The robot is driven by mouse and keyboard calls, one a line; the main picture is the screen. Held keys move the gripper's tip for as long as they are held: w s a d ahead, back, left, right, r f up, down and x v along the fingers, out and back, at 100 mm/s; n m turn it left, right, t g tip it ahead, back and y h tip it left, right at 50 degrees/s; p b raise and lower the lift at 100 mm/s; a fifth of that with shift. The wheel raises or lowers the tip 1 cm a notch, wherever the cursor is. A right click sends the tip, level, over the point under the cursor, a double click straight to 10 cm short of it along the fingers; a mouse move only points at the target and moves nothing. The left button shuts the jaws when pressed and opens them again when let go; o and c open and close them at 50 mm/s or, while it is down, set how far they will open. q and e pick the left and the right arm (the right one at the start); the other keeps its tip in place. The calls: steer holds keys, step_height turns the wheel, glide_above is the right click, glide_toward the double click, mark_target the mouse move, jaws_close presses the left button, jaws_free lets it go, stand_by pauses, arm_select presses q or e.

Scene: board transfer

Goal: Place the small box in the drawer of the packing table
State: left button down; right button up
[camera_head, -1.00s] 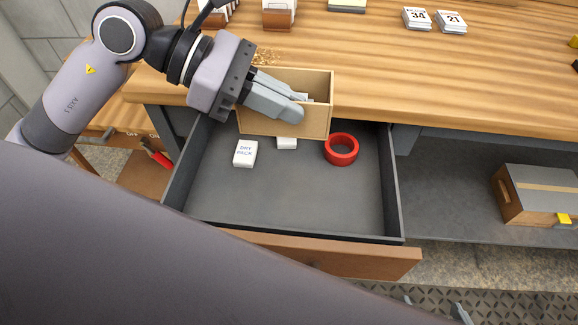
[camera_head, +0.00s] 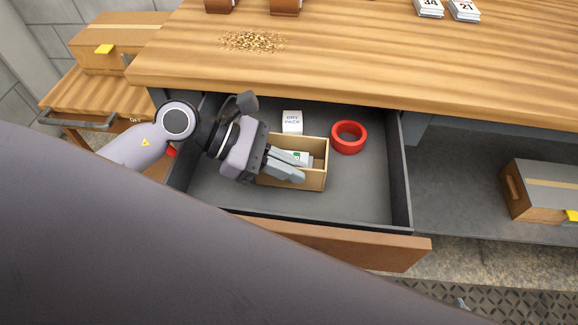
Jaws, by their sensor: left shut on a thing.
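The small box (camera_head: 313,178) is an open-topped tan box with white items inside. It is inside the open drawer (camera_head: 362,196) of the packing table (camera_head: 400,75), in the middle-left part. I cannot tell whether its underside touches the drawer floor. My left gripper (camera_head: 290,171) reaches in from the left and is shut on the box, its fingers lying over the box's top and near side. My right gripper is not in view.
A red tape ring (camera_head: 348,137) and a white dry pack (camera_head: 292,122) lie in the drawer behind the box. Bare drawer floor shows to the right. A lidded box (camera_head: 540,190) sits on the lower shelf at right. Grains (camera_head: 253,41) lie on the tabletop.

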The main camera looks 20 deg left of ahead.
arm_select(q)
steer(key=shift+f, duration=0.2)
steer(key=shift+f, duration=0.15)
steer(key=c, duration=1.3)
jaws_free()
steer(key=shift+o, duration=0.2)
steer(key=shift+r, duration=0.2)
steer(key=shift+r, duration=0.2)
steer(key=v, duration=1.2)
steer(key=shift+b, duration=0.4)
steer(key=shift+f, duration=0.1)
